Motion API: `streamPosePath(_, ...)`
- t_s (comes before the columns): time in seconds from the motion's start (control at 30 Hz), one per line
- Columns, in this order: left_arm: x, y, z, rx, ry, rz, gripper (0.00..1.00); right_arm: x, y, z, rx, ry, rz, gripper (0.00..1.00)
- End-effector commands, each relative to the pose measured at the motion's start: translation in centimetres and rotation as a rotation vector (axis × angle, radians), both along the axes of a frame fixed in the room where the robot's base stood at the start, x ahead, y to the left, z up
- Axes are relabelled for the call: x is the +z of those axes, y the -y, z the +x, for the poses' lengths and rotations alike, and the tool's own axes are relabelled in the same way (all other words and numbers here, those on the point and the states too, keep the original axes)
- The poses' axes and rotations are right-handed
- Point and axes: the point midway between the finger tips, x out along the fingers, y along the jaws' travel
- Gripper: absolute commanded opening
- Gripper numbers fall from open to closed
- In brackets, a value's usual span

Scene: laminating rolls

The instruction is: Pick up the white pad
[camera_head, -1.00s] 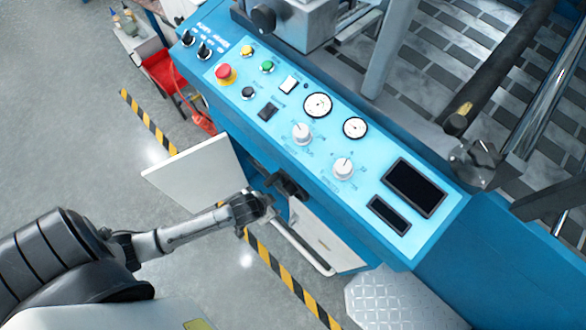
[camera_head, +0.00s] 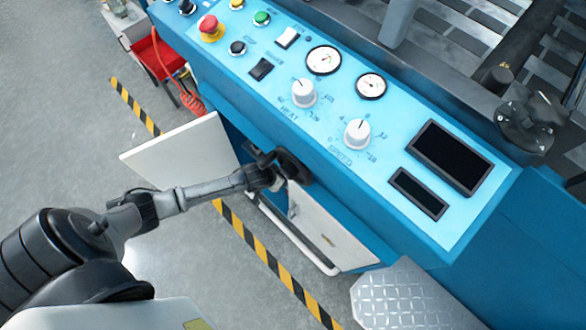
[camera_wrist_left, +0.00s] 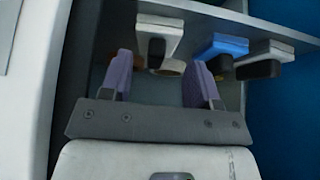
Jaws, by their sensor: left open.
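My left gripper (camera_head: 283,170) reaches into the open cabinet under the blue control panel in the head view. In the left wrist view, the gripper (camera_wrist_left: 160,66) is open, its two purple-grey fingers apart and empty. A white pad (camera_wrist_left: 160,27) with a dark block on its front lies beyond the fingers, roughly in line with the gap between them. A blue-topped pad (camera_wrist_left: 222,44) is beyond the right finger. Another pale, whitish pad (camera_wrist_left: 273,50) lies farther right. The pads are hidden in the head view. My right gripper is not in view.
A cabinet door (camera_head: 185,155) stands open on the left and another door (camera_head: 330,236) on the right. The control panel (camera_head: 300,60) overhangs the opening. A metal tread plate (camera_head: 415,297) is at lower right. The cabinet wall (camera_wrist_left: 88,45) is close left of the gripper.

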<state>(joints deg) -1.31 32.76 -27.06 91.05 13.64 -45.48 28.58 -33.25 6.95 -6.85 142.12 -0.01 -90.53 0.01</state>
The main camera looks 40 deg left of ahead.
Motion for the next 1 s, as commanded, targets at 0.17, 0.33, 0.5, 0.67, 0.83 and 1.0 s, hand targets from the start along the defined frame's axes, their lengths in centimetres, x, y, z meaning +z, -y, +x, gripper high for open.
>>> streamPosePath(0.17, -0.1, 0.1, 1.1, 0.000, 0.000, 0.001, 0.56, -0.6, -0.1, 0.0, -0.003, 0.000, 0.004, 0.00)
streamPosePath(0.33, -0.3, 0.2, 2.3, 0.000, 0.001, 0.000, 0.56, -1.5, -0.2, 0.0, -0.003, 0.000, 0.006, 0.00)
streamPosePath(0.5, -0.3, 0.3, 5.0, 0.000, 0.003, 0.000, 0.56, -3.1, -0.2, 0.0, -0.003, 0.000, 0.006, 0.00)
streamPosePath(0.67, -2.0, 0.4, 5.8, -0.001, -0.001, 0.001, 0.56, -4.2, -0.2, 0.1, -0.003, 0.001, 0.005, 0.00)
streamPosePath(0.83, -2.6, 0.4, 6.3, -0.001, -0.001, 0.001, 0.56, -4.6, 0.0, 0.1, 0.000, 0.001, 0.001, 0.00)
streamPosePath(1.0, -2.5, 0.4, 6.3, -0.001, -0.001, 0.001, 0.56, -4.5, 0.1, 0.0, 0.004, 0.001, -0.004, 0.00)
